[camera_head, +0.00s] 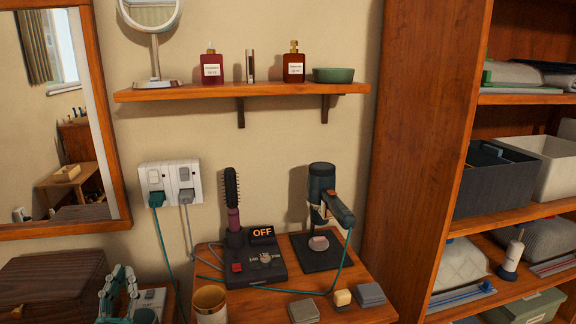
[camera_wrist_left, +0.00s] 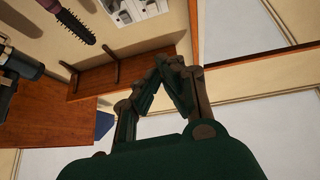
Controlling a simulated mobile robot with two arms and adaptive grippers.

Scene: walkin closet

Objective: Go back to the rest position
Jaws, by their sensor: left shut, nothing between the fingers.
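My left gripper (camera_head: 119,272) shows at the lower left of the head view, in front of the brown box. In the left wrist view its fingers (camera_wrist_left: 166,72) come together at the tips with nothing between them. It is apart from the items on the table. My right gripper is in neither view.
The small wooden table (camera_head: 372,310) bears a hair brush (camera_head: 232,202) in a base marked OFF, a hair dryer (camera_head: 322,183) on a stand and a cup (camera_head: 210,303). Cords run to the wall sockets (camera_head: 170,180). A brown box (camera_head: 50,278) and shelving (camera_head: 425,130) flank it.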

